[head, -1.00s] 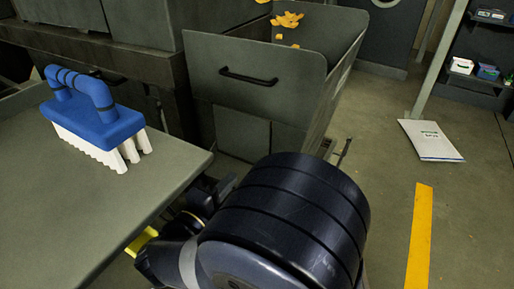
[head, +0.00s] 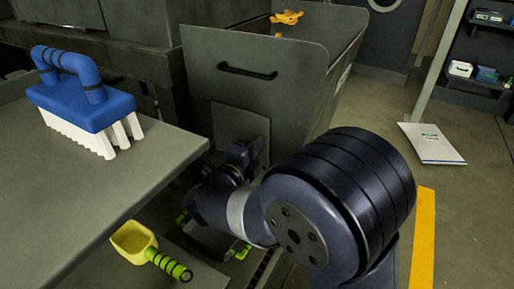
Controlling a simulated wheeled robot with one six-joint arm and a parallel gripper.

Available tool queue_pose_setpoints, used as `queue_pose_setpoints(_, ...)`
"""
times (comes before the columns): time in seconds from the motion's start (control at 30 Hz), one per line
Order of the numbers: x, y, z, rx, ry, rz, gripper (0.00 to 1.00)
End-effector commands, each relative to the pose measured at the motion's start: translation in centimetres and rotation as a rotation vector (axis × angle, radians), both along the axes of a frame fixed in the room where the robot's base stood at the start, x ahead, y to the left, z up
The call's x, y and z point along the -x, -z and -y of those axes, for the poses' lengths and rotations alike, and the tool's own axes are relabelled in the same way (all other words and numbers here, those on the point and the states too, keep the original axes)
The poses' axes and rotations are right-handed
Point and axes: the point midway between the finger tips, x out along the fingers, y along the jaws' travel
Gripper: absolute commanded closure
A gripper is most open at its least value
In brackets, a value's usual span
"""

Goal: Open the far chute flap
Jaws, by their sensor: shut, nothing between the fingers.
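A grey panel (head: 238,121), which looks like the chute flap, is set low in the front of the grey bin (head: 310,75), below its black handle (head: 247,71). It looks closed, but its lower part is partly hidden behind my wrist. My gripper (head: 241,158) is at the end of the dark arm, right in front of the panel's lower edge. It is shut and empty. Its fingertips are hard to make out, and I cannot tell whether they touch the panel.
A grey table (head: 120,185) fills the left, with a blue-handled brush (head: 82,105) on it. A yellow scoop (head: 135,240) with a green striped handle is below the table's edge. A white packet (head: 432,143) lies on the open floor at right.

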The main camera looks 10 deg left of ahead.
Motion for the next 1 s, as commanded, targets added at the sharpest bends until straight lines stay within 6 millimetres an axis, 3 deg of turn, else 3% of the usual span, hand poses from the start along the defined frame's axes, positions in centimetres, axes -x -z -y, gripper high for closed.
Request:
queue_pose_setpoints(0.53, -0.4, -0.6, 0.2, -0.014, 0.001, -0.042, 1.0)
queue_pose_setpoints(1.0, -2.9, -1.5, 1.1, -0.099, 0.003, -0.286, 1.0)
